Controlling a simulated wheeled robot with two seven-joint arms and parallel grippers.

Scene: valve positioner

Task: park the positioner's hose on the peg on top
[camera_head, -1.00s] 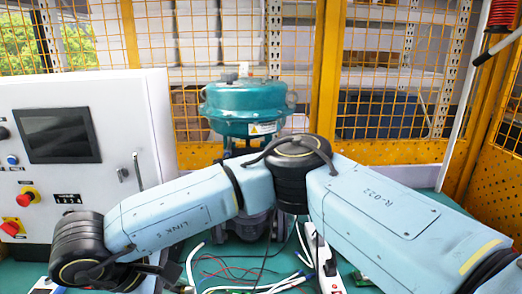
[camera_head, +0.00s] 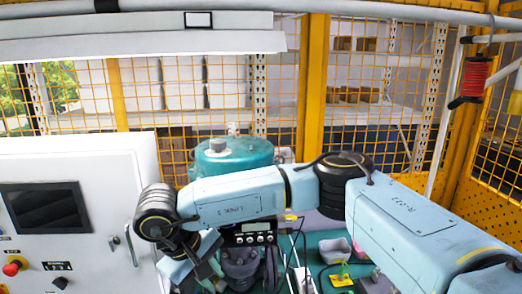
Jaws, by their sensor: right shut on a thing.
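The teal valve actuator (camera_head: 232,158) stands upright behind my right arm, with a grey cap (camera_head: 217,146) and a small pale fitting (camera_head: 233,128) on top. I cannot tell which of these is the peg. The positioner (camera_head: 256,233), a dark box with a display and a row of buttons, shows just under my forearm. My right gripper (camera_head: 205,270) points down at its left, low in the picture. It is shut on what seems to be the hose, which is mostly hidden by the hand and the picture's edge. My left gripper is not in view.
A white control cabinet (camera_head: 85,170) with a dark screen stands close at left. A pale bin (camera_head: 335,250) and a yellow item (camera_head: 341,277) lie on the green bench at right. A yellow mesh fence closes the back. A red coil (camera_head: 475,76) hangs at right.

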